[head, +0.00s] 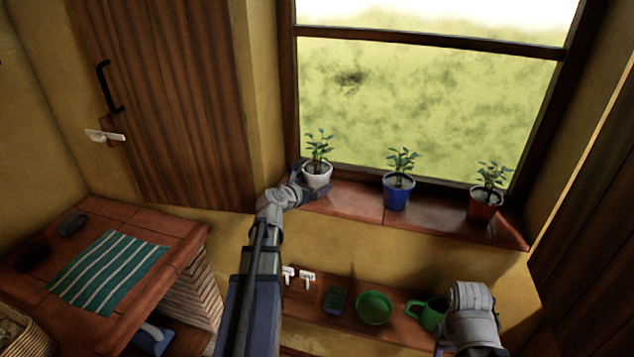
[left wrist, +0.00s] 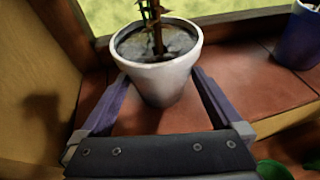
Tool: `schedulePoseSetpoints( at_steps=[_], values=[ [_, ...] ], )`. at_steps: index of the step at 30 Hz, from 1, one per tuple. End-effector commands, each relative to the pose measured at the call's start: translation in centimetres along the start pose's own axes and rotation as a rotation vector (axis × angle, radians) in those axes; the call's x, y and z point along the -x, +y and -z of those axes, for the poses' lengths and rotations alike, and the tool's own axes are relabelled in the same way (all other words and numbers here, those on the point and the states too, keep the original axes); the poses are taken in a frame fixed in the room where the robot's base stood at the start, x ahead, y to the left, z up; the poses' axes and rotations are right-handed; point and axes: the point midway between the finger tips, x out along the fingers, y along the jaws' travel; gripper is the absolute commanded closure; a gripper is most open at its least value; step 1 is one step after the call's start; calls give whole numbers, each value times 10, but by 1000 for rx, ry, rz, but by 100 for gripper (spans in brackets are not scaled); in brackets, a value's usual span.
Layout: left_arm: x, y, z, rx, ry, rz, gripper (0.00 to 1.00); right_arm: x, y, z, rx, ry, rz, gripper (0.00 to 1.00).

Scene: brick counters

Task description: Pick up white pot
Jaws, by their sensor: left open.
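The white pot (head: 317,176) with a green plant stands upright at the left end of the window sill. It also shows large in the left wrist view (left wrist: 162,80), with dark soil and a stem. My left gripper (head: 314,190) is at the sill, open, with one finger on each side of the white pot. In the left wrist view the fingers (left wrist: 155,102) flank the pot's lower body; whether they touch it is hard to tell. My right arm shows at the bottom right of the head view, but its gripper fingers cannot be made out.
A blue pot (head: 398,192) and a red pot (head: 486,206) with plants stand further right on the sill. Below are a green bowl (head: 374,308), a green mug (head: 427,314) and a sponge (head: 336,300). A wooden cabinet (head: 170,100) is left of the window.

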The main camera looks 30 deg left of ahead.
Motion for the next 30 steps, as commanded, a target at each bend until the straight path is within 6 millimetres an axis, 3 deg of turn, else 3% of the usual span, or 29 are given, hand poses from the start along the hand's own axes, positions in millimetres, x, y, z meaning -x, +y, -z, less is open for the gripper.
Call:
schedulePoseSetpoints(
  at_steps=[1,4,12,30],
  values=[
    [-13,1,2,0,0,2,0,-6,-1,0,0,0,0,50],
    [-26,1,1,0,-1,1,0,-10,-1,1,0,0,0,50],
    [-28,0,0,0,0,0,0,-10,-1,1,0,0,0,50],
    [-28,0,0,0,0,0,68,-10,-1,1,0,0,0,50]
  ],
)
